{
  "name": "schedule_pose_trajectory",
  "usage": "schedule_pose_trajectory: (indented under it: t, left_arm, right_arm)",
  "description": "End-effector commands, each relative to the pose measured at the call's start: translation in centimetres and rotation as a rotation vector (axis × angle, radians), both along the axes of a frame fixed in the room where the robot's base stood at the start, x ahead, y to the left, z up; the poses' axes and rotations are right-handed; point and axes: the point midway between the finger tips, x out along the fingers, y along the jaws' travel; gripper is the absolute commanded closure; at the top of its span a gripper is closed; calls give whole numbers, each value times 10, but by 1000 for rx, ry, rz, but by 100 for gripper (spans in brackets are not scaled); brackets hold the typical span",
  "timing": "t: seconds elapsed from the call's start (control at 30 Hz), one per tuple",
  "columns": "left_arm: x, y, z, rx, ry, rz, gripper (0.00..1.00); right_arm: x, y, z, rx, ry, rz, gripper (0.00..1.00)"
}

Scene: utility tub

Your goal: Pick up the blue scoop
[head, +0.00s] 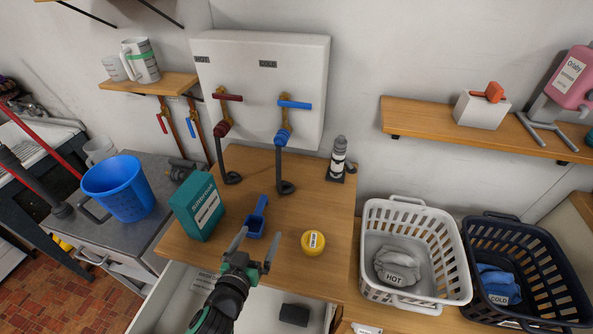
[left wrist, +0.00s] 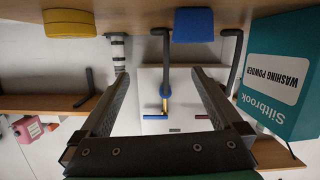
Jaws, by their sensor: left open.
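The blue scoop (head: 256,222) lies on the wooden counter, between the teal washing powder box and the yellow round container, with its handle pointing to the back. My left gripper (head: 257,249) is open and empty just in front of the scoop, its fingers pointing toward it. In the left wrist view, which looks upside down, the scoop (left wrist: 193,25) shows beyond the open fingers (left wrist: 158,78), apart from them. My right gripper is in neither view.
The teal box (head: 198,207) stands left of the scoop and the yellow container (head: 313,242) sits right. Two dark hoses (head: 284,170) hang behind it from the taps. A white basket (head: 447,260) and a dark basket (head: 540,270) stand at the right.

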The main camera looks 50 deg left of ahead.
Motion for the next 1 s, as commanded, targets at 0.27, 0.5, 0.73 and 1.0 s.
schedule_pose_trajectory:
  t: [0.27, 0.5, 0.73, 1.0]
  left_arm:
    - [-60, 7, -23, -28, 169, 48, 0]
    - [-44, 22, -34, -29, 164, 51, 0]
    - [-17, 45, -48, -29, 165, 48, 0]
    - [-6, 56, -52, -29, 164, 48, 0]
  right_arm:
    - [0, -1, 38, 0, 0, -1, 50]
    - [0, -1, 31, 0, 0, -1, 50]
    - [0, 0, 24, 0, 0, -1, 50]
    - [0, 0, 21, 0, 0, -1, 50]
